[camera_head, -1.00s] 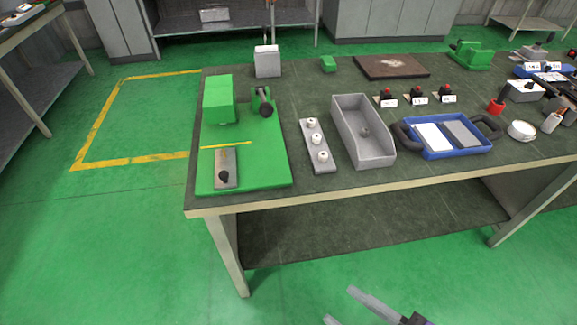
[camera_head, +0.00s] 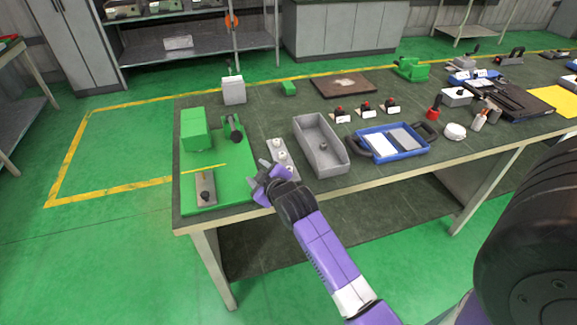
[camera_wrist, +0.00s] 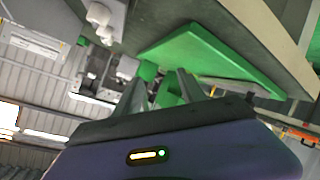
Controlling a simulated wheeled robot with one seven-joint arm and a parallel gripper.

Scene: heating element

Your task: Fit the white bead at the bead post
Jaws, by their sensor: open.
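White beads (camera_head: 277,143) stand in a row on a narrow grey strip (camera_head: 273,153) on the bench; several show earlier, two clearly now. In the wrist view white beads (camera_wrist: 100,15) show at the upper left. My gripper (camera_head: 258,174) is open and empty at the near end of the strip, over the bench's front edge, and covers part of the strip. Its fingers (camera_wrist: 160,88) also show in the wrist view with nothing between them. Left of it is a green fixture (camera_head: 222,188) with a green block, a dark-knobbed clamp and a grey plate. I cannot tell which part is the bead post.
A grey bin (camera_head: 322,160) stands right of the strip. A blue tray (camera_head: 362,157) with white and grey pads lies further right. Red-topped buttons (camera_head: 366,108) and a white block (camera_head: 233,92) stand behind. My arm crosses the bench's front edge.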

